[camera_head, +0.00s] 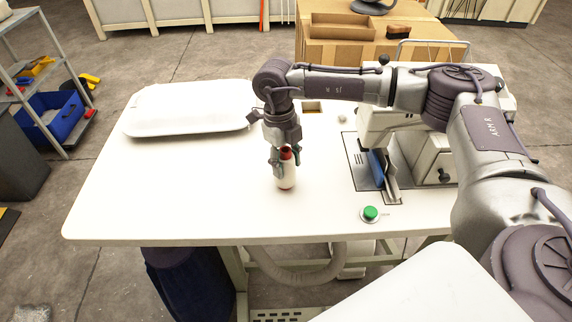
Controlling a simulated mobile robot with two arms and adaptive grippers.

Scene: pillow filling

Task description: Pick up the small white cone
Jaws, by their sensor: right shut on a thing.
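The small white cone (286,179) is on or just above the white table, near its middle. It looks upright, wider at the bottom, with red at its top. My right gripper (286,162) points down from above and is shut on the cone's upper part, with a finger on each side. I cannot tell whether the cone's base touches the table. The fingers hide part of its upper half. My left gripper is not in view.
A sewing machine (385,135) with a blue part stands to the right, with a green button (370,213) in front. A small white object (341,118) lies behind. The table's left and front are clear.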

